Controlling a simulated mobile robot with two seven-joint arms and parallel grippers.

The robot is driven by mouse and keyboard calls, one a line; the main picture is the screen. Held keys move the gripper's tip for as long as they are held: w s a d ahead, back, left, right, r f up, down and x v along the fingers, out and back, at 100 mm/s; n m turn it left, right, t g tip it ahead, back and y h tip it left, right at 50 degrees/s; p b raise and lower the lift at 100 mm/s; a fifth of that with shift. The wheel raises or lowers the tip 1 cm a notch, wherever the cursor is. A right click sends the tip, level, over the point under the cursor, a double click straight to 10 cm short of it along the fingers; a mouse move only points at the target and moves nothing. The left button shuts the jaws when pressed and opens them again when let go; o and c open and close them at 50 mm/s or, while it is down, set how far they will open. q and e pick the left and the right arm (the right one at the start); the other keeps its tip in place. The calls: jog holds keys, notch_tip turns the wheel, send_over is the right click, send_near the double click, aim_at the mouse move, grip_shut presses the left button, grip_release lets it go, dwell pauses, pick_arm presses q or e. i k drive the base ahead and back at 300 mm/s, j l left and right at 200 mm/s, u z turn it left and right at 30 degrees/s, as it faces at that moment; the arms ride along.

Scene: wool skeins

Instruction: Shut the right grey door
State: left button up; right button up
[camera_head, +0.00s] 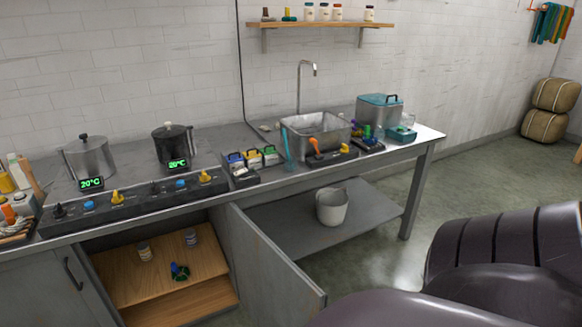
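The right grey door (268,262) of the cabinet under the counter stands wide open, swung out toward the front right. Its hinge side is at the right edge of the cabinet opening, and no handle shows on the face I see. The left grey door (40,292) looks shut and has a dark handle (73,274). Between them the cabinet's wooden shelf (135,272) is exposed, with two small jars (145,251) and a blue and green item (180,271) on it. Neither of my grippers is in view; a dark ribbed part, probably my arm, fills the lower right.
The steel counter (220,183) carries two pots (88,157), a control strip (135,200), a sink (315,133) and a teal-lidded box (380,110). A white bucket (332,207) stands on the low shelf (290,226) right of the door. Open floor (480,170) lies at right.

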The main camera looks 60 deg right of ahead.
aim_at(274, 292)
jog(key=k+l, duration=0.45)
jog(key=l, duration=1.6)
jog(key=i+l, duration=0.1)
jog(key=l, duration=0.35)
jog(key=i+l, duration=0.1)
jog(key=l, duration=0.25)
jog(key=l+u, duration=0.2)
jog(key=u, duration=0.25)
jog(key=l+u, duration=0.2)
jog(key=u, duration=0.25)
jog(key=k+l+u, duration=0.2)
jog(key=l, duration=0.25)
jog(key=l+u, duration=0.25)
jog(key=l, duration=0.2)
jog(key=k+l, duration=0.15)
jog(key=l, duration=0.2)
jog(key=k+l, duration=0.1)
jog(key=l, duration=0.3)
jog(key=k+l+u, duration=0.1)
jog(key=l, duration=0.25)
